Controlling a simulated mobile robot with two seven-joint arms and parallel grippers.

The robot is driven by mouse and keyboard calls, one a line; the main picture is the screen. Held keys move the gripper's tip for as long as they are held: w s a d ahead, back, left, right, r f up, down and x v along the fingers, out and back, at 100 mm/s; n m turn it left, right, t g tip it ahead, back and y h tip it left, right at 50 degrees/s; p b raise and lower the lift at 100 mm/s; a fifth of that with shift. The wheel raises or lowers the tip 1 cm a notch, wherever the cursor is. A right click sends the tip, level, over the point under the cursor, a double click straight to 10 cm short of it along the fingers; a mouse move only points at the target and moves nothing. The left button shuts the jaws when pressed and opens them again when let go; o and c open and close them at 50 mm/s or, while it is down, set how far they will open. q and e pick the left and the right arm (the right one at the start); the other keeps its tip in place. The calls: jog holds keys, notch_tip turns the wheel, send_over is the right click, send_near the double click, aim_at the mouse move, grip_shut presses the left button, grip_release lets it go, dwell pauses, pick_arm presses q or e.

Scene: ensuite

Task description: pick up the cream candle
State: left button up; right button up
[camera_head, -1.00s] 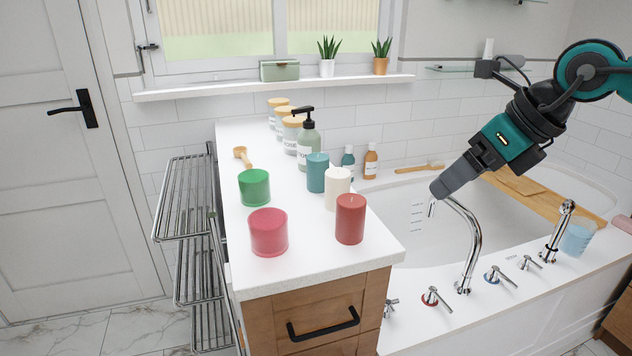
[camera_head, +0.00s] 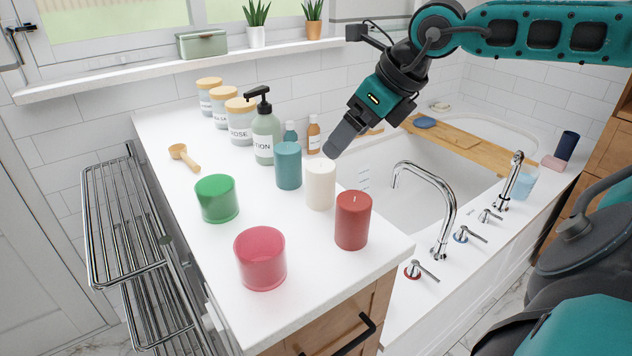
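The cream candle (camera_head: 320,186) stands upright on the white cabinet top (camera_head: 175,207). A teal candle (camera_head: 287,166) is just left of it and a dark red candle (camera_head: 353,220) is in front of it, to the right. My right gripper (camera_head: 333,148) comes in from the right and points down and left. Its tip appears just above the cream candle's top, with no clear contact. Its fingers show as one dark shape, so I cannot tell whether they are open. My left gripper is not in view.
A green candle glass (camera_head: 217,199) and a pink one (camera_head: 260,258) stand to the left. A lotion bottle (camera_head: 265,135), jars (camera_head: 240,122) and small bottles (camera_head: 313,134) stand behind. The tub (camera_head: 385,185) with its tall faucet (camera_head: 450,205) lies to the right.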

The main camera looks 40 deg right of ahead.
aim_at(323, 165)
jog(key=x, duration=0.4)
jog(key=shift+p+x, duration=0.4)
jog(key=shift+x, duration=2.25)
jog(key=shift+d, duration=0.15)
jog(key=c, duration=1.3)
jog(key=shift+o, duration=0.2)
